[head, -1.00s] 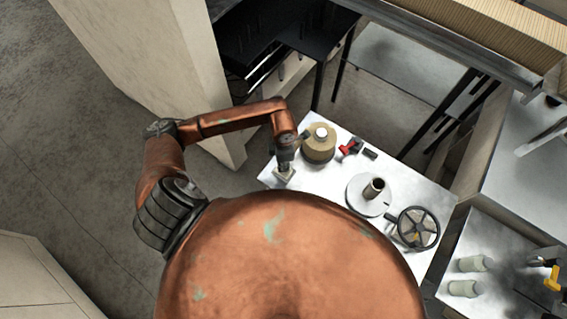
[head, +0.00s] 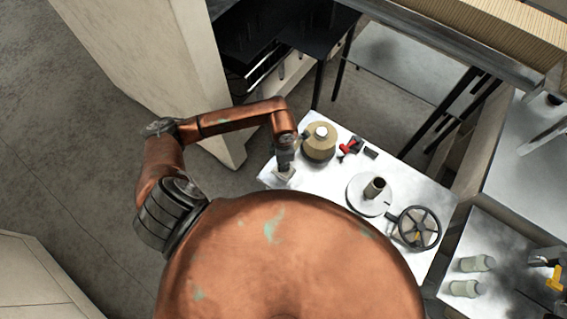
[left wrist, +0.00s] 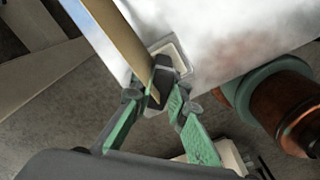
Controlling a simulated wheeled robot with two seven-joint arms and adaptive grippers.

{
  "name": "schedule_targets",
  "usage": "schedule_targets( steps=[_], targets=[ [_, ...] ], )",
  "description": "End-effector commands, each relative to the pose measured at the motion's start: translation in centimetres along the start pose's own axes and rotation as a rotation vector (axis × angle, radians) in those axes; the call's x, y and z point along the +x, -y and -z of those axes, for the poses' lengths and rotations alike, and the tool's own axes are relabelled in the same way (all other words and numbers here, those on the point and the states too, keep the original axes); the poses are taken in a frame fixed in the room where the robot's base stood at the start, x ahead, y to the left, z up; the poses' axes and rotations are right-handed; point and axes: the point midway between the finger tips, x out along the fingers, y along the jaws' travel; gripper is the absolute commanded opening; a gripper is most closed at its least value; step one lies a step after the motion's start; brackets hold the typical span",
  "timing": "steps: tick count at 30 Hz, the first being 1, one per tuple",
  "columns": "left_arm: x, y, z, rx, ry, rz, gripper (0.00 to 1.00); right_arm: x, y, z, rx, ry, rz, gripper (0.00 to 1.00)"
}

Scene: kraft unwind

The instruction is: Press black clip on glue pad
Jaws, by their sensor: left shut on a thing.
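The black clip (left wrist: 163,72) is between the green fingers of my left gripper (left wrist: 166,98) in the left wrist view. The gripper is shut on it. The glue pad (left wrist: 183,53) is a pale square with a raised rim at the table edge, just beyond the clip. The clip overlaps the pad in the picture; I cannot tell if they touch. A tan strip (left wrist: 122,42) runs from the upper left to the clip and fingertips. In the head view, my left gripper (head: 284,163) points down at the table's left corner, over the pad (head: 283,178). My right gripper is not in view.
A tan roll (head: 318,147) stands just right of my left gripper on the white table (head: 328,183). A red and black tool (head: 350,147), a small black block (head: 371,154), a spindle on a round base (head: 374,189) and a spoked handwheel (head: 417,228) lie farther right.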

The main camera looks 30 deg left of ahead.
Motion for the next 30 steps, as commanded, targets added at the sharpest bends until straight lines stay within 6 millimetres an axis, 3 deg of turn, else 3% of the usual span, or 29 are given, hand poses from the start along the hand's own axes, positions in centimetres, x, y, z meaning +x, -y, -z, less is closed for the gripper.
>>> schedule_targets(
  steps=[30],
  targets=[
    [0.22,0.06,0.07,0.000,-0.002,0.001,0.00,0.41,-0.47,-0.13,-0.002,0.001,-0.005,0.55]
  ],
)
